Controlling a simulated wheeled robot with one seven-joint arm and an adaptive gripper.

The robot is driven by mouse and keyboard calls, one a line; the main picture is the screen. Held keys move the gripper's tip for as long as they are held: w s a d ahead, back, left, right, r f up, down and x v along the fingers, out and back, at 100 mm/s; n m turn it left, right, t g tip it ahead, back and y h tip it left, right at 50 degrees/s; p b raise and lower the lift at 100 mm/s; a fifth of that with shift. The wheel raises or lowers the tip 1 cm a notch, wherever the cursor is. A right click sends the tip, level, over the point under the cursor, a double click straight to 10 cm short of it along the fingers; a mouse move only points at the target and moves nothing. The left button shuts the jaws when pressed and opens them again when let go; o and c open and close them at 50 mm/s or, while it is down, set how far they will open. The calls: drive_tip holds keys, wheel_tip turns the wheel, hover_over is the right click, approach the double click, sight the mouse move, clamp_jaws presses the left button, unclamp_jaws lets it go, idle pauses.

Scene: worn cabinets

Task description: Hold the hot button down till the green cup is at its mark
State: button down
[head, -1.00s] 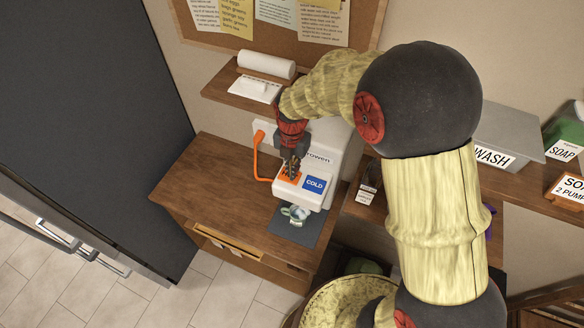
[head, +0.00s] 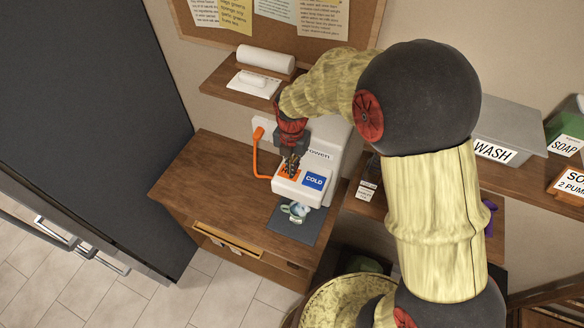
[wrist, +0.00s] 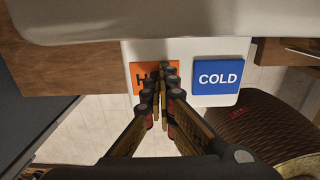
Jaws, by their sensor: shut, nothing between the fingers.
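The white dispenser (head: 334,140) stands on the wooden cabinet, with an orange hot button (head: 283,173) and a blue button marked COLD (head: 314,180) on its front ledge. My gripper (head: 290,170) is shut and empty, pointing down at the hot button. In the wrist view its fingertips (wrist: 165,76) overlap the right part of the orange hot button (wrist: 142,76), left of the COLD button (wrist: 218,77). I cannot tell whether they press it. The green cup (head: 295,211) stands on a dark mat (head: 284,228) below the ledge. Its mark and fill level are too small to read.
An orange pipe or handle (head: 256,155) rises left of the dispenser. A shelf (head: 222,79) with a white roll (head: 266,60) is above. A grey WASH bin (head: 510,130) stands at right. The cabinet top left of the dispenser is clear.

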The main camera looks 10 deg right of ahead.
drive_tip(key=shift+s+f, duration=0.25)
drive_tip(key=shift+s, duration=0.05)
wheel_tip(320, 180, up, 8)
drive_tip(key=shift+w+r, duration=0.2)
drive_tip(key=shift+w, duration=0.05)
idle(0.4)
drive_tip(key=s+d+f+m+t+b, duration=0.2)
drive_tip(key=s+d+m+b, duration=0.2)
drive_tip(key=s+m+b, duration=0.6)
drive_tip(key=s+d+f+m+t+b, duration=0.1)
drive_tip(key=s+d+m+t+b, duration=0.2)
drive_tip(key=s+m+b, duration=0.7)
drive_tip(key=shift+s+d+f+m, duration=0.35)
drive_tip(key=shift+s+d+m, duration=0.55)
drive_tip(key=shift+m, duration=3.7)
drive_tip(key=shift+w+d, duration=0.2)
drive_tip(key=shift+w, duration=0.05)
